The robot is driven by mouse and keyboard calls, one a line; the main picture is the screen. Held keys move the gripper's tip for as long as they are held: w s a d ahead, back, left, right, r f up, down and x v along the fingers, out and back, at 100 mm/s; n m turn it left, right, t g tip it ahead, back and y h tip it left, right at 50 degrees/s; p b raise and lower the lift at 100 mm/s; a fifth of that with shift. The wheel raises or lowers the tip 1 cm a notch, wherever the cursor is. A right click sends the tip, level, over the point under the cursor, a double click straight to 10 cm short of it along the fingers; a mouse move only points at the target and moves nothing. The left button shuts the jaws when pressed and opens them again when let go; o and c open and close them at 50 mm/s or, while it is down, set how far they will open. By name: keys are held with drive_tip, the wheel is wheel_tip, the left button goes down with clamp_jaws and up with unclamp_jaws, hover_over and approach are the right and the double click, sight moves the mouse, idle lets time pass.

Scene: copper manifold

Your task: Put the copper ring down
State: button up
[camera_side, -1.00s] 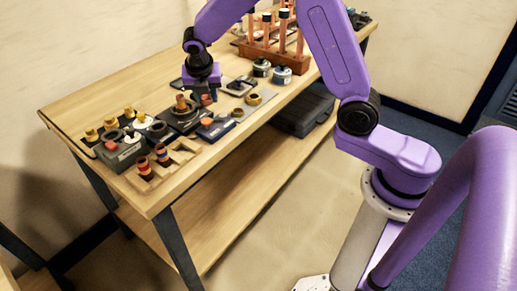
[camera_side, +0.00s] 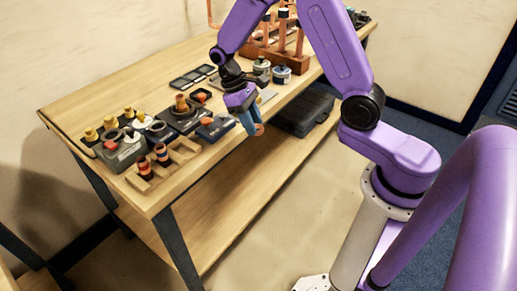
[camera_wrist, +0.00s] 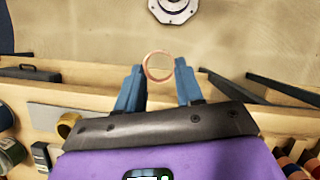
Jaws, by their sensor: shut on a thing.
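The copper ring (camera_side: 260,130) is held at the fingertips of my gripper (camera_side: 253,128), in the air by the front edge of the workbench. In the wrist view the ring (camera_wrist: 147,72) shows between the two blue fingers of my gripper (camera_wrist: 159,68), with its opening facing the camera. The fingers are shut on the ring and tilted outward from the bench. Whether the ring touches anything else cannot be seen, but it looks clear of the bench.
The wooden workbench (camera_side: 97,98) carries a grey block with fittings (camera_side: 122,152), a dark fixture (camera_side: 183,117), a stepped wooden rack (camera_side: 180,160) and tins (camera_side: 281,75). A brass ring (camera_wrist: 67,124) lies on a grey plate. A dark case (camera_side: 305,112) sits on the lower shelf.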

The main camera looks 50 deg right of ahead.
drive_tip(key=s+m, duration=0.1)
drive_tip(key=s+m+y, duration=0.1)
drive_tip(key=m, duration=0.1)
drive_tip(key=shift+d+f, duration=0.1)
drive_tip(key=shift+d, duration=0.05)
drive_tip(key=w+d+r+m+t+y, duration=0.1)
drive_tip(key=w+d+r+m+t, duration=0.25)
drive_tip(key=m, duration=0.65)
drive_tip(key=w+r+m+t, duration=0.2)
drive_tip(key=w+r+m, duration=0.4)
drive_tip(key=m, duration=0.5)
drive_tip(key=w+d+r+m+t+y, duration=0.1)
drive_tip(key=w+d+r+m+t, duration=0.15)
drive_tip(key=w+m, duration=0.55)
drive_tip(key=w+f+m, duration=0.1)
drive_tip(key=w+f, duration=0.2)
drive_tip(key=w, duration=0.1)
drive_tip(key=w+d+f, duration=0.1)
drive_tip(key=w+f, duration=0.2)
drive_tip(key=w+f+m, duration=0.1)
drive_tip(key=w+f, duration=0.2)
drive_tip(key=w, duration=0.1)
drive_tip(key=shift+w+d+m+t, duration=0.25)
drive_tip(key=shift+w+m+t, duration=0.05)
drive_tip(key=shift+w, duration=0.05)
drive_tip(key=shift+w+f, duration=0.1)
drive_tip(key=shift+f, duration=1.55)
drive_tip(key=shift+f, duration=0.6)
